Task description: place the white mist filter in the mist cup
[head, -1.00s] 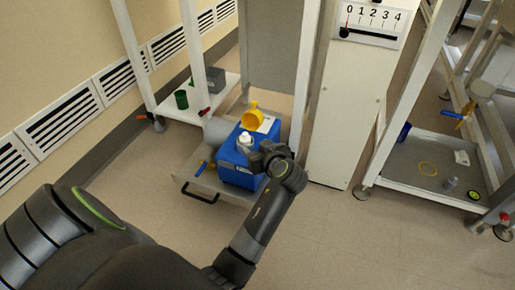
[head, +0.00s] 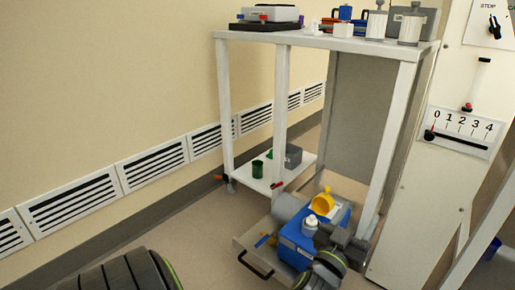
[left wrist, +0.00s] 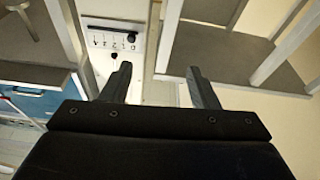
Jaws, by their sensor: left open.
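A small white capped piece (head: 310,226) stands on top of a blue box-shaped unit (head: 296,246) in a low pull-out tray (head: 254,262). A yellow cup-like piece (head: 322,204) lies tilted just behind it. I cannot tell for sure which piece is the mist filter and which the mist cup. My left gripper (head: 352,240) is at the right side of the blue unit, partly hidden by its own wrist. In the left wrist view its two fingers (left wrist: 160,76) are apart with nothing between them. My right gripper is not in view.
A white-framed bench (head: 300,40) stands over the tray, with white canisters (head: 410,28), a small white block (head: 343,30) and a scale on top. A low shelf holds a green cup (head: 257,169) and a grey box (head: 293,156). A tall numbered panel (head: 459,130) stands right.

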